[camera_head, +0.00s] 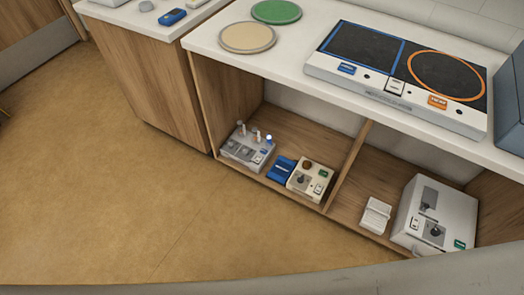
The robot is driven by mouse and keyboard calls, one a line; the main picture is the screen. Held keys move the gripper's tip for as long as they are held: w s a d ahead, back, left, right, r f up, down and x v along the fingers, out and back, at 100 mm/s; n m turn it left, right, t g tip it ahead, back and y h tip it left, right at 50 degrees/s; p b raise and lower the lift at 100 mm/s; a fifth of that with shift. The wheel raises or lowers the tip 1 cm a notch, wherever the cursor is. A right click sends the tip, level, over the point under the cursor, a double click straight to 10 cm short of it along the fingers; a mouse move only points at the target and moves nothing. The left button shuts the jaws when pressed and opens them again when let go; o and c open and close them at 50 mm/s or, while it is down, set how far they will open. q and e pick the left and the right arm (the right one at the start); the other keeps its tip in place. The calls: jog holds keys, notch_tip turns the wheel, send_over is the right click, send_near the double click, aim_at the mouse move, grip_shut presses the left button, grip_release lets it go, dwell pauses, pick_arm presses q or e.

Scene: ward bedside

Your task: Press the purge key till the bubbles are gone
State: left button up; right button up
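Neither of my grippers shows in the head view. I cannot make out a key marked purge or any bubbles; lettering is too small to read. Several devices with controls are in view. A white panel (360,90) on the counter has a blue-outlined square pad, an orange-ringed round pad and a small white switch (394,86). On the shelf below stand a grey unit (236,152) with several upright pegs, a beige unit (299,180) with a dial, and a white box (452,206) with a dark window and a dial.
The white counter (292,62) also bears a green disc (276,12) and a beige disc (247,37). A blue handheld item (172,17) lies on the left cabinet. A blue holder (281,168) and a small white item (375,216) are on the shelf. The floor (120,200) is clear.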

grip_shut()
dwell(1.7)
